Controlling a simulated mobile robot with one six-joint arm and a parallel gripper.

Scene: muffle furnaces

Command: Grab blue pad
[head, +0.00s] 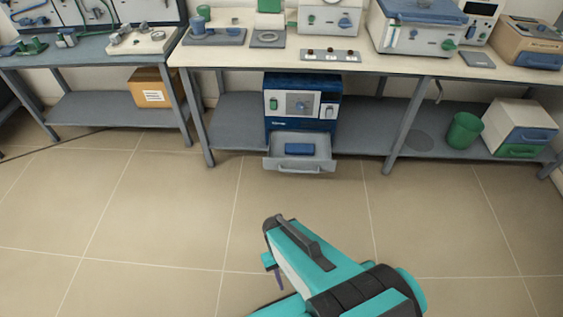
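A small blue pad (298,149) lies in the open grey drawer (300,167) of a blue-and-white furnace on the lower shelf of the long bench. My teal and grey arm reaches up from the bottom of the head view over bare floor, well short of the drawer. A small teal and purple part, perhaps of my gripper (275,272), shows at the arm's left side. My arm hides most of it, so its fingers cannot be made out. Nothing touches the pad.
The furnace (300,101) stands under the bench top (350,68), between the bench legs. A green bin (464,130) and a white box with blue and green drawers (520,128) are on the shelf at right. The tiled floor before the drawer is clear.

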